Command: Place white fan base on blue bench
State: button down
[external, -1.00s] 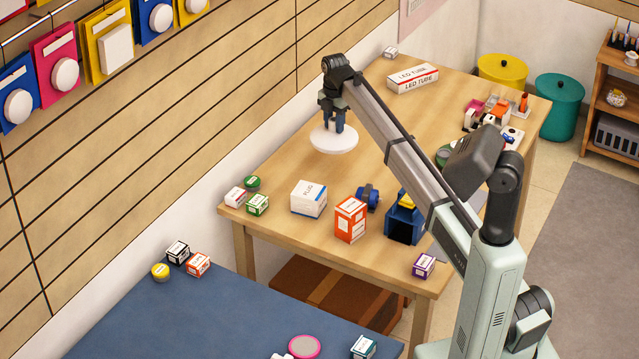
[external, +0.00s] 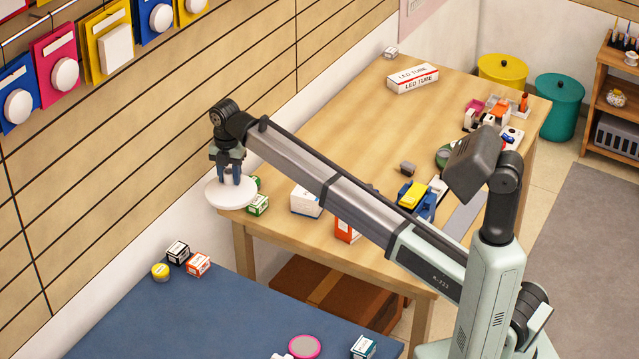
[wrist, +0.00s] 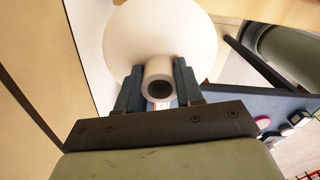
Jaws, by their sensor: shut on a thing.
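The white fan base (external: 231,194) is a round white disc with a short hollow stem, which shows in the wrist view (wrist: 160,35). My gripper (external: 236,180) is shut on the stem, with its fingers on both sides of it in the wrist view (wrist: 158,88). The disc hangs below the fingers, in the air near the left corner of the wooden table in the external view. The blue bench (external: 200,310) is at the lower left, nearer the camera, and part of its top also shows in the wrist view (wrist: 240,102).
On the bench, black, orange and yellow small items (external: 181,262) stand at the back, and a pink-rimmed disc (external: 304,347) and a teal box (external: 363,347) at the front. The bench middle is clear.

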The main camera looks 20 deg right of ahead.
jog(key=s+a+n, duration=0.2)
jog(key=s+a, duration=0.4)
jog(key=s, duration=0.7)
jog(key=s+a+n, duration=0.1)
jog(key=s+a, duration=0.5)
jog(key=s, duration=0.6)
jog(key=s+d+f+m, duration=0.1)
jog(key=s+d+m, duration=0.5)
jog(key=s, duration=0.6)
jog(key=shift+d+f, duration=0.15)
jog(key=shift+d, duration=0.55)
jog(key=shift+f, duration=5)
jog(key=shift+f, duration=0.1)
